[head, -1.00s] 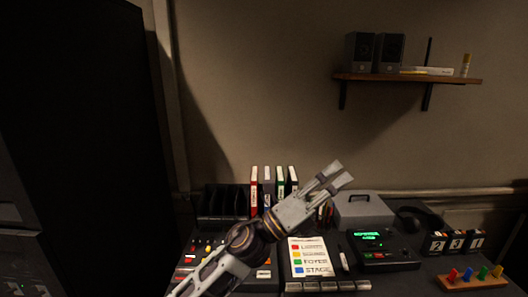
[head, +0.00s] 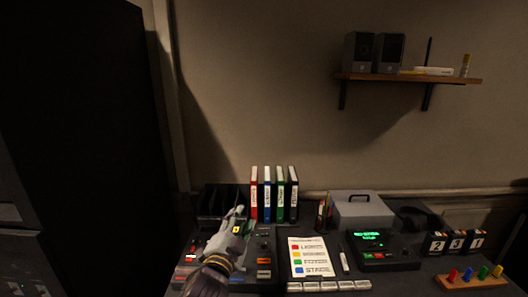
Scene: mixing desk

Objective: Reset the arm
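My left arm comes up from the bottom over the left part of the mixing desk. My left gripper (head: 235,213) is above the desk's left console, pointing toward the dark rack at the back. Its fingers are seen from behind and are small, so I cannot tell whether they are open or shut. A small yellow spot shows at the gripper; I cannot tell what it belongs to. The console (head: 263,262) with coloured buttons is partly hidden by my arm. My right gripper is not in view.
Several binders (head: 267,197) stand behind the console. A colour-coded card (head: 310,257), a marker (head: 344,261), a device with a green display (head: 383,255), a grey box (head: 362,212), number blocks (head: 456,243) and a peg board (head: 473,283) lie to the right. A shelf (head: 405,77) hangs above.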

